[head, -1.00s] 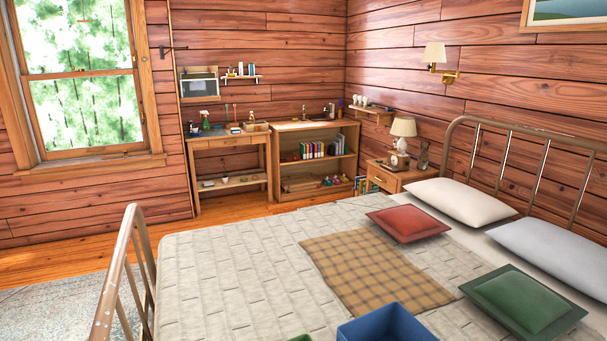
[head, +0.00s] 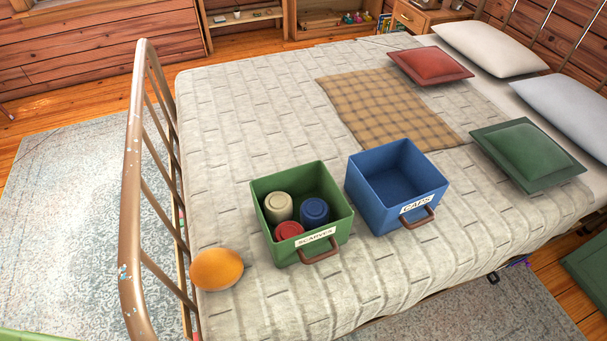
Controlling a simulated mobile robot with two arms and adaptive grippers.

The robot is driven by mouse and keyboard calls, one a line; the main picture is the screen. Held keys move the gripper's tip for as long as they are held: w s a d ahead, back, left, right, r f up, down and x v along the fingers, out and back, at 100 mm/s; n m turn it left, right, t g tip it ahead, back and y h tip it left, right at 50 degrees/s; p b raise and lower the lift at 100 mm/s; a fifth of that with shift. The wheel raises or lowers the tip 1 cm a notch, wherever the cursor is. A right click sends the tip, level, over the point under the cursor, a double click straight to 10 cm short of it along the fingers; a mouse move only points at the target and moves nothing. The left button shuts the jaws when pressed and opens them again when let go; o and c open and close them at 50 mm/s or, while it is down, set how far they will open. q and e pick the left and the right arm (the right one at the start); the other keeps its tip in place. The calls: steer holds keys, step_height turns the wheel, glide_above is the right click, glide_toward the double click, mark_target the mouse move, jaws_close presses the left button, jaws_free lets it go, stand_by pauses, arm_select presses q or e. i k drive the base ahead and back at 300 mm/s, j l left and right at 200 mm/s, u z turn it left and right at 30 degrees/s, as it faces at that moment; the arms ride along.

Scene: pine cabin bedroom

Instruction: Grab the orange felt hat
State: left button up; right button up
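In the head view an orange, smooth, rounded thing (head: 217,269), which looks like the felt hat, lies on the near left corner of the bed. It sits close beside the metal footboard and left of the green box. Nothing covers it. Neither of my grippers shows in the view.
A green box (head: 261,213) labelled SCARVES holds three rolled items. An empty blue box (head: 368,200) labelled CAPS stands right of it. The brown metal footboard (head: 128,190) rises at the bed's left edge. A plaid cloth and several pillows lie farther back.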

mark_target(214, 269)
steer(key=j+u, duration=0.15)
steer(key=u, duration=0.2)
steer(key=k+j+u, duration=0.1)
steer(key=u, duration=0.3)
steer(key=k+l+u, duration=0.25)
steer(key=l+u, duration=0.15)
steer(key=k+l+u, duration=0.35)
steer(key=l, duration=0.2)
